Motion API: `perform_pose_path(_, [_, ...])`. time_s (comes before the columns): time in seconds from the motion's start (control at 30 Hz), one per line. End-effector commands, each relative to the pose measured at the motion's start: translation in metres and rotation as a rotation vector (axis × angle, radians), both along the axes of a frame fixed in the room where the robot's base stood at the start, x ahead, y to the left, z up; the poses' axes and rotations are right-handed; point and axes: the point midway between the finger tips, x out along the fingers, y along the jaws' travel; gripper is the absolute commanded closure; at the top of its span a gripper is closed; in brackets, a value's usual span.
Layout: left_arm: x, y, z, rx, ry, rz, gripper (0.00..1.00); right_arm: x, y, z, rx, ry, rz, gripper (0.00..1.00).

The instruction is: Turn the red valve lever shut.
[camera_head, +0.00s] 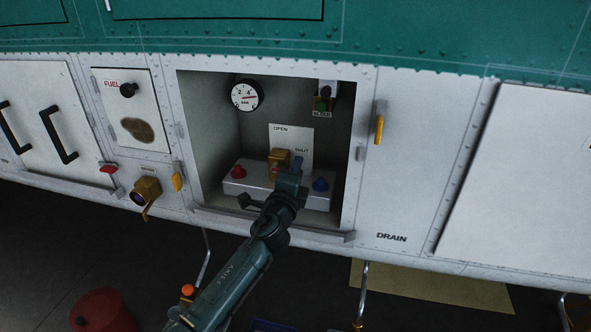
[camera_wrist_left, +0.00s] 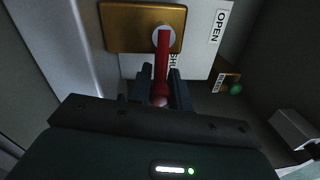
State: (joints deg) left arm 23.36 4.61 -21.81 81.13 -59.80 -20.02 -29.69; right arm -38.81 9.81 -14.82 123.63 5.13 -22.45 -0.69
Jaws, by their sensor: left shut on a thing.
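The red valve lever (camera_wrist_left: 160,65) runs from a pale round pivot on a brass valve body (camera_wrist_left: 120,25), with a red ball at its end. My left gripper (camera_wrist_left: 159,90) is shut on the lever near that ball, a finger on each side. In the head view the left gripper (camera_head: 289,176) is inside the open bay, in front of the brass valve body (camera_head: 279,158), and mostly hides the lever. A white placard (camera_head: 291,138) behind reads OPEN at top left and SHUT at right. In the wrist view, the lever lies beside the partly covered SHUT lettering.
A gauge (camera_head: 245,95) and a green BLEED button (camera_head: 321,104) sit above. The bay walls (camera_head: 206,145) close in on both sides.

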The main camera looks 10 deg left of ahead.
Motion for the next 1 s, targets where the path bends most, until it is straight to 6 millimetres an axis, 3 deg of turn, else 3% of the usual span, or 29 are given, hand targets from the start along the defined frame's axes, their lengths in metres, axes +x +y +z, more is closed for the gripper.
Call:
perform_pose_path(0.37, [-0.0001,0.0003,-0.0013,0.007,0.001,0.0,1.0,-0.0015,0.0002,-0.0026,-0.003,0.006,0.005,0.64])
perform_pose_path(0.4, [-0.0001,0.0003,-0.0013,0.007,0.001,0.0,0.78,-0.0015,0.0003,-0.0027,-0.003,0.006,0.005,0.64])
perform_pose_path(0.63, [-0.0001,0.0003,-0.0009,0.006,0.001,0.0,0.59,-0.0017,0.0004,-0.0029,-0.003,0.006,0.005,0.64])
perform_pose_path(1.0, [-0.0084,0.0005,-0.0013,0.005,0.0,-0.001,0.59,-0.0017,0.0004,-0.0017,-0.003,0.006,0.005,0.64])
